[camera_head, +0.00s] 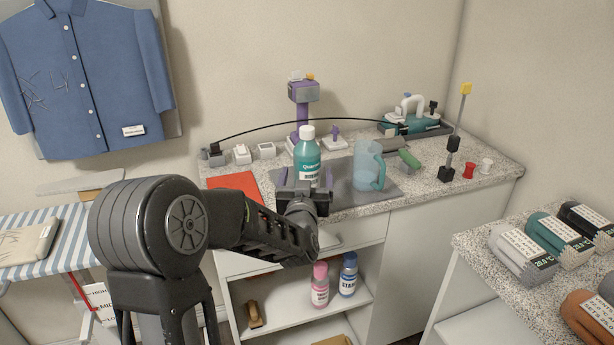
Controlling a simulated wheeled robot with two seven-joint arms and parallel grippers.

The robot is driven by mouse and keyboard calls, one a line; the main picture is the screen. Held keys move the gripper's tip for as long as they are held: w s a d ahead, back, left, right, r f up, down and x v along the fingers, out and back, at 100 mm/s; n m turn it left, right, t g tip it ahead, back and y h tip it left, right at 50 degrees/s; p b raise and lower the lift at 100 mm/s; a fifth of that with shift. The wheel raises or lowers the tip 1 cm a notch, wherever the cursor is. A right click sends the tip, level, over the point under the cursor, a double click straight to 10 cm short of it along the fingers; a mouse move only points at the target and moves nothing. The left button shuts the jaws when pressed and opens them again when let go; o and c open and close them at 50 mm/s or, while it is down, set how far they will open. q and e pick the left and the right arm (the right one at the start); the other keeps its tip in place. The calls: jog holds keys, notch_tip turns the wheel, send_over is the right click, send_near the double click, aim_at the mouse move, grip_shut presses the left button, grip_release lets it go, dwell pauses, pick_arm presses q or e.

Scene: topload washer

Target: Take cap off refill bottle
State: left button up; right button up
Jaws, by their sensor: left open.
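A teal bottle (306,155) with a white label stands upright on the speckled counter, and I take it to be the refill bottle. Its white cap (308,132) is on top. My left gripper (304,178) is open in front of the bottle's lower part, well below the cap. The gripper hides the bottle's base, and I cannot tell whether the fingers touch it. My right gripper is not in view.
A clear blue jug (369,165) stands just right of the bottle on a grey mat (400,188). A purple stand (303,110) is behind. A red cloth (235,185) lies at left. Pink (320,287) and blue (348,275) bottles stand on the shelf below.

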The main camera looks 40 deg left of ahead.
aim_at(306, 135)
pick_arm(q)
jog(key=x, duration=0.3)
jog(key=shift+w+a+p, duration=0.25)
jog(key=shift+w+p, duration=0.05)
jog(key=shift+c, duration=0.3)
jog(key=c, duration=1.6)
jog(key=shift+r, duration=0.15)
notch_tip(306, 135, up, 10)
jog(key=shift+f, duration=0.1)
